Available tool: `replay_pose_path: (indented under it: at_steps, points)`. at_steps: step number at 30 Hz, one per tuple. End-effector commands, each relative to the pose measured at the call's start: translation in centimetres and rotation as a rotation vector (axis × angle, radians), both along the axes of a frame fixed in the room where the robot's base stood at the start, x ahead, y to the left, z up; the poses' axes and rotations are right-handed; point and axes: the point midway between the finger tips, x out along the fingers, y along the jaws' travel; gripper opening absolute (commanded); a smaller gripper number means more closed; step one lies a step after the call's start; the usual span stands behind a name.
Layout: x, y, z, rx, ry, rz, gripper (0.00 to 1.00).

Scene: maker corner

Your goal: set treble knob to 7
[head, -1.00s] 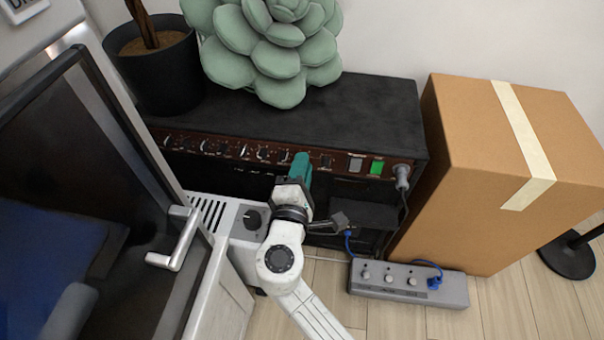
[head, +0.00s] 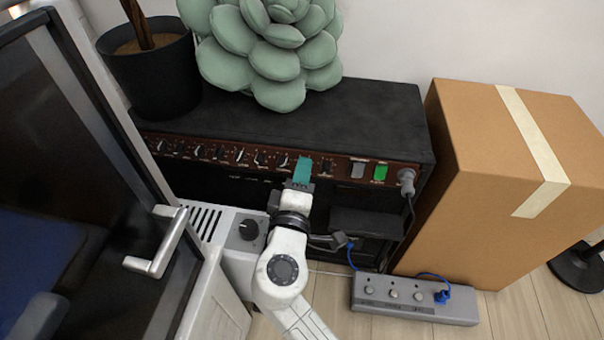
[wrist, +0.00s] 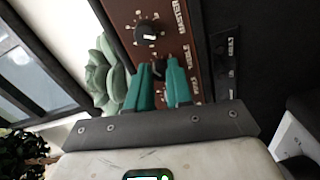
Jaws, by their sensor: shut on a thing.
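My gripper (head: 303,170) has teal fingers and is at the dark red-brown control panel (head: 342,164) of the black amplifier, right of the row's middle. In the wrist view the fingers (wrist: 160,80) are closed around a small dark knob (wrist: 160,68), which they mostly hide. Its pointer and setting cannot be made out. Lettering beside it is too blurred to read surely as treble. A neighbouring black knob (wrist: 148,32) with a white pointer stands apart from the fingers, beside lettering like "MASTER". In the head view the fingers cover the held knob.
A green cushion-like succulent (head: 270,50) and a potted plant (head: 160,75) sit on the amplifier (head: 380,115). A cardboard box (head: 480,150) stands right. A grey pedal unit (head: 415,300) lies on the floor. A white appliance with a dark door (head: 80,130) is close at left.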

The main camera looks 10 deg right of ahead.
Motion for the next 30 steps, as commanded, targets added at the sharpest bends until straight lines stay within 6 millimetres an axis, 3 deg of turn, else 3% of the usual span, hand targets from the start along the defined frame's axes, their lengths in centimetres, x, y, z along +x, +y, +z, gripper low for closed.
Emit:
replay_pose_path:
  at_steps: [7, 8, 15, 24, 30]
  points:
    - [-0.1, -0.1, -0.2, 0.0, 0.005, -0.003, 0.0]
    - [-0.1, -0.1, -0.2, 0.0, 0.005, -0.003, 0.22]
    - [0.0, -0.1, -0.1, -0.001, 0.003, -0.002, 0.45]
    - [-0.3, 0.1, 0.0, -0.001, 0.003, 0.0, 0.46]
    - [-2.7, 0.9, 0.3, -0.002, 0.004, 0.002, 0.46]
